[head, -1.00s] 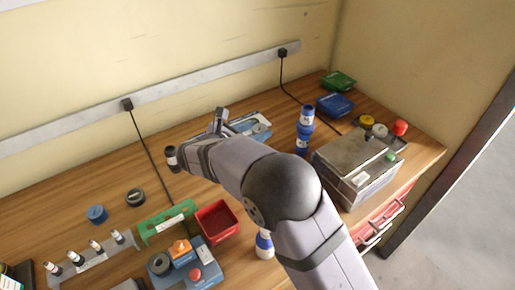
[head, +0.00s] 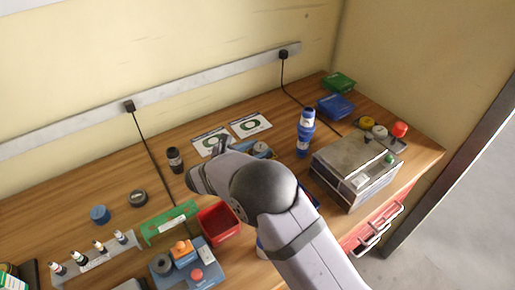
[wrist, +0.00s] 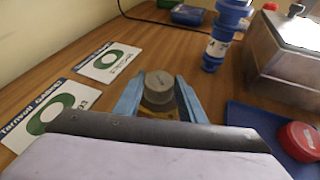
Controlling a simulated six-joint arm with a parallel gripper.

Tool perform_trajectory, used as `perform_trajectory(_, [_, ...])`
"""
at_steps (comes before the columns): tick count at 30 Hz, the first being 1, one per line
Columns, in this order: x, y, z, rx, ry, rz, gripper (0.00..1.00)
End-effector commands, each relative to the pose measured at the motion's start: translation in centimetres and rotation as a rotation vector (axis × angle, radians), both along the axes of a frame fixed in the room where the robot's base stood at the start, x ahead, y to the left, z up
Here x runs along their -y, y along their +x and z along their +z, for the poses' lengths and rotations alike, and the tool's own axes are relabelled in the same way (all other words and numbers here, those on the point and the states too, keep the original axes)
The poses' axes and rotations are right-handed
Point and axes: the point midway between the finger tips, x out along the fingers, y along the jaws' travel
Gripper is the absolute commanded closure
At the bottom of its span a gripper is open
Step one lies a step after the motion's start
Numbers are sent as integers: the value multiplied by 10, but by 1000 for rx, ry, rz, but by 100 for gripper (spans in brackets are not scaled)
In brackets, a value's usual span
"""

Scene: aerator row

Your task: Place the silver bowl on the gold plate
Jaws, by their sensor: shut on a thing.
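I can make out no silver bowl and no gold plate as such. In the wrist view, my gripper (wrist: 160,98) has its blue fingers either side of a grey round piece (wrist: 159,84). The gripper is shut on this piece. Some gold-yellow shows just below it, partly hidden by the hand, and I cannot tell what it belongs to. In the head view, my gripper (head: 259,151) is small and partly behind my arm, just in front of two printed cards.
The cards (head: 250,124) (head: 212,141) lie behind my gripper. A blue bottle (head: 305,133) and metal-topped box (head: 355,165) stand right. A blue tray (wrist: 250,116) with a red round thing (wrist: 300,141) is close right. A red bin (head: 218,223) is front-left.

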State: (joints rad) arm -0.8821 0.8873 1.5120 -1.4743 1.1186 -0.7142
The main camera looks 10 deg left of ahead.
Motion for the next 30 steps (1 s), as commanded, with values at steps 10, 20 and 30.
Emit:
perform_trajectory(10, [0,0,-2,0,0,0,45])
perform_trajectory(20, [0,0,-1,0,0,0,45])
perform_trajectory(30, [-14,-27,12,0,1,3,45])
